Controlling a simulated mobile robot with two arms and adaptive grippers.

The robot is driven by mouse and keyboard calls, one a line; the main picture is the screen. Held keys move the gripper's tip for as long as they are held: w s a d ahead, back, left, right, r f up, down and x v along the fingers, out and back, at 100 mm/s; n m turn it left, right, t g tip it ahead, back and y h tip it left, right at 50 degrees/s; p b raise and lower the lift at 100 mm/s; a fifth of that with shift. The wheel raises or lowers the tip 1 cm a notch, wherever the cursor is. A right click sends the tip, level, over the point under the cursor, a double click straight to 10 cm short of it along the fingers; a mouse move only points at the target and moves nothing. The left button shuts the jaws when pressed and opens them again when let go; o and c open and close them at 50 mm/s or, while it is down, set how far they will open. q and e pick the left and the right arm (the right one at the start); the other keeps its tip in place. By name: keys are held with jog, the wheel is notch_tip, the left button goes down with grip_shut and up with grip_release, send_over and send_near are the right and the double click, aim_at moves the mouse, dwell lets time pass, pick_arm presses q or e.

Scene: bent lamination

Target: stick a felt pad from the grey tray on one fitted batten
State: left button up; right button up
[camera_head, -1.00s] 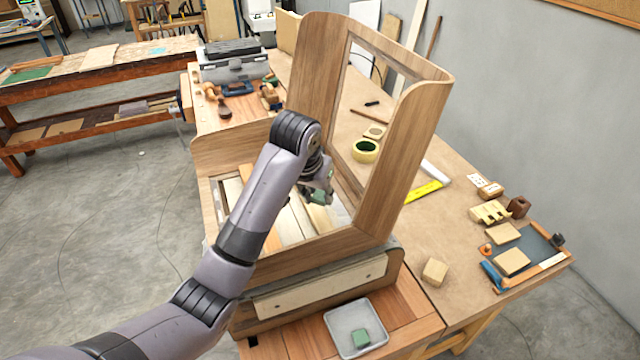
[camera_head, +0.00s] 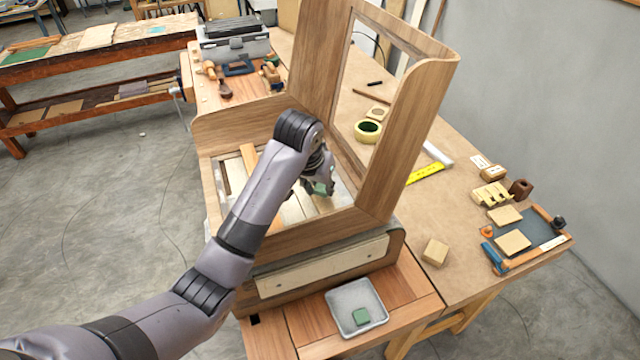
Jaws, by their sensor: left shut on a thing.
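My left gripper (camera_head: 321,190) is shut on a green felt pad (camera_head: 320,188), low inside the bent-wood frame, over the pale battens. The battens (camera_head: 293,211) lie across the frame's bottom opening, partly hidden by my arm. I cannot tell whether the pad touches a batten. The grey tray (camera_head: 343,299) stands on the wooden bench at the front, with one green pad (camera_head: 361,317) in it. My right gripper is not in view.
The tall curved wooden frame (camera_head: 425,105) rises right of and behind my gripper. A wood block (camera_head: 435,252), a yellow tape roll (camera_head: 367,131) and a dark tool mat (camera_head: 531,232) lie on the table to the right.

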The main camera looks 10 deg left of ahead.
pick_arm(q)
jog(key=shift+s+f, duration=0.15)
jog(key=shift+f, duration=0.15)
jog(key=shift+f, duration=0.1)
jog(key=shift+f, duration=0.3)
dwell(0.6)
jog(key=shift+f, duration=0.4)
dwell(0.8)
jog(key=o, duration=0.9)
jog(key=shift+r, duration=0.15)
jog(key=shift+r, duration=3.35)
